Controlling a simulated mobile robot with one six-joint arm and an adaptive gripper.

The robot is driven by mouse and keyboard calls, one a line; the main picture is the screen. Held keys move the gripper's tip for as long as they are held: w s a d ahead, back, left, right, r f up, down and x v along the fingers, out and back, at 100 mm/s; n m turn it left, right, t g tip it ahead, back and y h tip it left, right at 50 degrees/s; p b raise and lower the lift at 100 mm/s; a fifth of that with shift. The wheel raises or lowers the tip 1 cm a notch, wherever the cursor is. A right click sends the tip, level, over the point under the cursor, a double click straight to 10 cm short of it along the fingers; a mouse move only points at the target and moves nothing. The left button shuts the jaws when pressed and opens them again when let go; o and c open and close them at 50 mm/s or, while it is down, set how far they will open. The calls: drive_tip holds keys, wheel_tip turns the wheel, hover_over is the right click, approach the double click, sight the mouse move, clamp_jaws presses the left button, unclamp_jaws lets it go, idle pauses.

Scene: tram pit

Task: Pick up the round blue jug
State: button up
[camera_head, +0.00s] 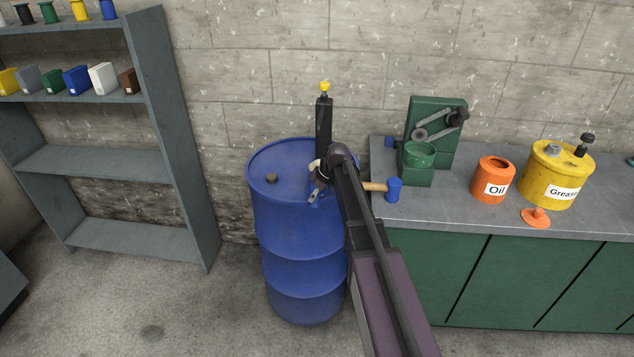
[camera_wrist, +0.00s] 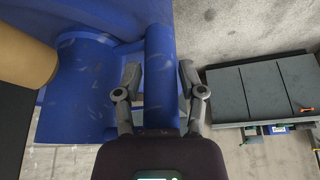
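The one large round blue container is a blue drum (camera_head: 302,235), upright on the floor at the bench's left end, with a small brown cap on its lid. My gripper (camera_head: 316,191) is over the right side of its lid. In the wrist view, my gripper (camera_wrist: 160,78) is open, its fingers on either side of a narrow blue cylinder (camera_wrist: 161,60). Broader blue surfaces (camera_wrist: 88,90) lie left of it. I cannot tell whether the narrow cylinder is a handle of the drum or another blue thing. My arm hides part of the drum's right side.
The bench (camera_head: 447,212) holds an orange oil can (camera_head: 491,172), a yellow grease can (camera_head: 557,165) and a green machine (camera_head: 438,120). Shelves (camera_head: 172,130) stand left.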

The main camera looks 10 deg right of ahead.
clamp_jaws()
drive_tip(key=shift+r, duration=0.1)
wheel_tip(320, 180, up, 4)
drive_tip(key=p, duration=0.4)
drive_tip(key=s+p, duration=0.1)
drive_tip(key=s, duration=1.5)
drive_tip(key=shift+r, duration=0.4)
